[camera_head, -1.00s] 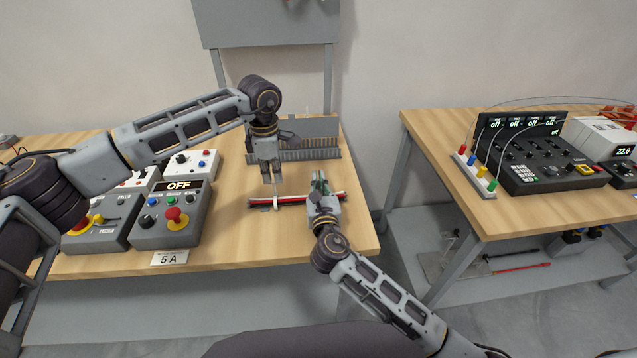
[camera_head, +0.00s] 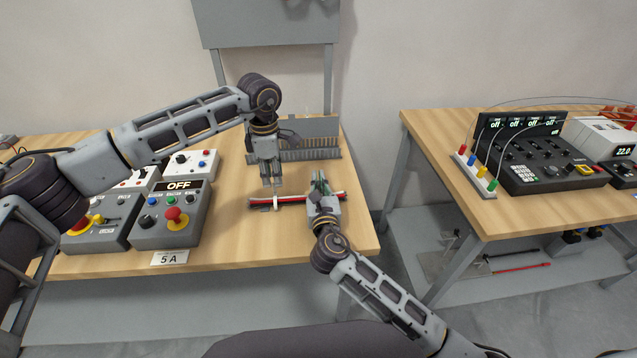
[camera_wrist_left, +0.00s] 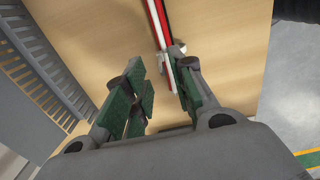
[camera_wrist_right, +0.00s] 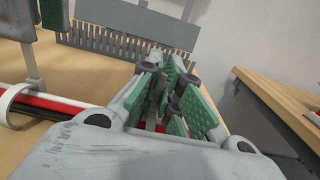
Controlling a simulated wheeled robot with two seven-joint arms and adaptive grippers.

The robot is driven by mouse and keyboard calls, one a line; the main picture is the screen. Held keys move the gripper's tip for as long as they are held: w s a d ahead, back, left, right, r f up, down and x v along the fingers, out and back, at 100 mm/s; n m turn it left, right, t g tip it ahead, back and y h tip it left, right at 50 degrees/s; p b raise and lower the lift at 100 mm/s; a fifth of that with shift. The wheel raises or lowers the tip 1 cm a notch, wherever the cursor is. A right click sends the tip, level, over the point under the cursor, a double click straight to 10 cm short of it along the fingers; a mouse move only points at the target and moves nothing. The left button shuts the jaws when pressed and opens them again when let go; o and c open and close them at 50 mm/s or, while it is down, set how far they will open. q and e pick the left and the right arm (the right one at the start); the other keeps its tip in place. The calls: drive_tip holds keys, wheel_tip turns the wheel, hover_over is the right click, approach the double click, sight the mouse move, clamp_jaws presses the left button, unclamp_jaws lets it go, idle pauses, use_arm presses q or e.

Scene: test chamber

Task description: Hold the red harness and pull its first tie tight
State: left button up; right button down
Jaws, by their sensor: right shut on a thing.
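The red harness (camera_head: 290,200), a bundle of red, white and dark wires, lies along the bench front. It also shows in the left wrist view (camera_wrist_left: 159,22) and the right wrist view (camera_wrist_right: 58,102). A white tie (camera_head: 276,203) loops around it left of my right gripper; it shows too in the right wrist view (camera_wrist_right: 8,100). My right gripper (camera_head: 319,180) is shut on the harness, hiding part of it. My left gripper (camera_head: 272,185) points down, open, just above the tie. In the left wrist view its fingers (camera_wrist_left: 158,95) are apart, the tie close to the right finger.
A grey comb-like rack (camera_head: 308,154) stands behind the harness. Control boxes (camera_head: 172,215) with a red button and an "OFF" display stand to the left. A second bench (camera_head: 520,215) with instruments is to the right, across a gap. Bare wood lies in front of the harness.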

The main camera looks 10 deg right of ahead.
idle(0.4)
use_arm(q)
drive_tip(key=shift+r, duration=3)
drive_tip(key=shift+f, duration=0.1)
drive_tip(key=shift+c, duration=0.4)
drive_tip(key=shift+f, duration=0.9)
drive_tip(key=shift+f, duration=0.1)
drive_tip(key=shift+f, duration=4.25)
clamp_jaws()
